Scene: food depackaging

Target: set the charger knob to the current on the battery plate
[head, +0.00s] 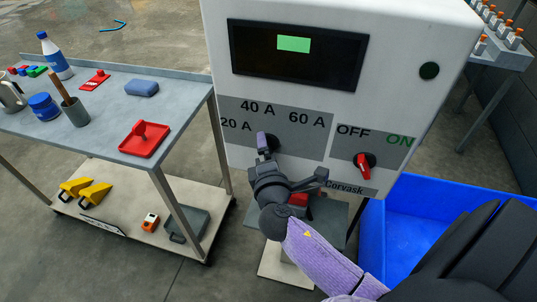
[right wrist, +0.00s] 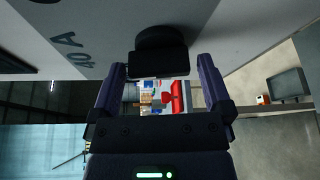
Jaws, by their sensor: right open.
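The white charger (head: 400,20) faces me with a grey dial plate marked 20 A, 40 A and 60 A. Its black current knob (head: 273,142) sits below the 40 A mark, mostly hidden by my right gripper (head: 284,162). In the right wrist view the knob (right wrist: 160,45) is just ahead of the open fingers of my right gripper (right wrist: 161,76), roughly centred between them and not clasped. Which mark the knob points to cannot be told. A red object (head: 299,199) below the charger is mostly hidden by my arm. No battery plate is readable. My left gripper is out of view.
A red OFF/ON switch (head: 364,161) is right of the dial. A blue bin (head: 408,215) stands at the lower right. A cart (head: 105,112) at left carries a bottle, cups and a red tool. More small items with orange tops stand on a rack (head: 490,50).

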